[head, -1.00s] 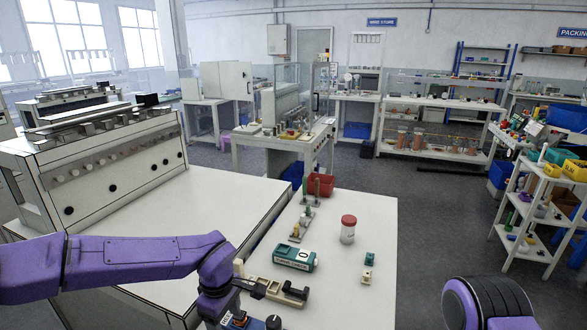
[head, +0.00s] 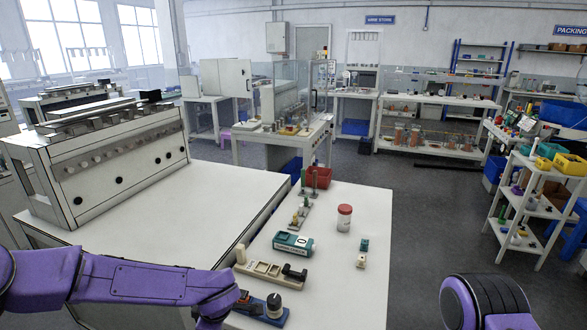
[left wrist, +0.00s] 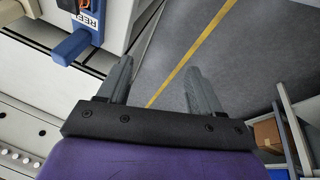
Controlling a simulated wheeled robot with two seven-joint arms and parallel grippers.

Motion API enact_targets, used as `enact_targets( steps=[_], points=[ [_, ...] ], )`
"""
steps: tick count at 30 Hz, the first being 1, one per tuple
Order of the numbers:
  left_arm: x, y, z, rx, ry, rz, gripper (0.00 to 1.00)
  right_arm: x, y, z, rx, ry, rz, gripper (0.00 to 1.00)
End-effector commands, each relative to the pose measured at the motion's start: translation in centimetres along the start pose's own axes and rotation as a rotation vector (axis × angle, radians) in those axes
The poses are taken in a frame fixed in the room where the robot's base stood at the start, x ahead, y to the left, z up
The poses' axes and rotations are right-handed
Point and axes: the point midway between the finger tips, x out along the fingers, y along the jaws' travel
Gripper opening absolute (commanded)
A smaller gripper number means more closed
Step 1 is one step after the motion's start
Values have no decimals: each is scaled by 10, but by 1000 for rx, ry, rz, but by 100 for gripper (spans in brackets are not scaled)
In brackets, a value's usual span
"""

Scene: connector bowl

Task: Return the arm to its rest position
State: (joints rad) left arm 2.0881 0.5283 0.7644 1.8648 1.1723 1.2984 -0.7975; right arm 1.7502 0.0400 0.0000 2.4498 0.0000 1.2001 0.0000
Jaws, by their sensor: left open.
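My left arm comes in from the left in the head view. Its far end is low, beside the near end of the white bench (head: 330,290). The left gripper (left wrist: 158,72) shows in the left wrist view with its two grey fingers apart and nothing between them. Grey floor with a yellow line lies beyond the fingers. A blue block with a label (left wrist: 82,38) is close by at the upper left of that view. My right arm shows only as a purple and black rounded part at the lower right of the head view; its gripper is out of sight.
On the bench are a blue base with a black knob (head: 268,308), a beige holder (head: 262,268), a teal box (head: 293,244), a red-lidded jar (head: 344,219), small connectors (head: 362,256) and a red bin (head: 319,177). A shelf cart (head: 540,195) stands right.

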Motion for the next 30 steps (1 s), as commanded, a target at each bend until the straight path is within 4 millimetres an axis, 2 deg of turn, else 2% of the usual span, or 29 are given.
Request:
enact_targets(
  steps=[5,8,10,12,15,18,22,30],
  points=[
    [66,-58,0,103,150,114,65,10,-1,4,0,0,0,0],
    [111,-119,5,253,178,181,65,19,-2,8,0,0,0,0],
    [138,-176,8,397,152,197,65,27,-2,11,0,0,0,0],
    [154,-232,6,540,106,179,65,34,-3,14,0,0,0,0],
    [165,-299,-5,731,55,114,65,41,-4,17,0,0,0,0],
    [169,-338,-21,842,52,43,65,46,-4,19,0,0,0,0],
    [175,-356,-26,884,54,5,65,50,-4,21,0,-1,0,0],
    [175,-356,-26,884,54,5,65,50,-4,21,0,-1,0,0]
  ],
)
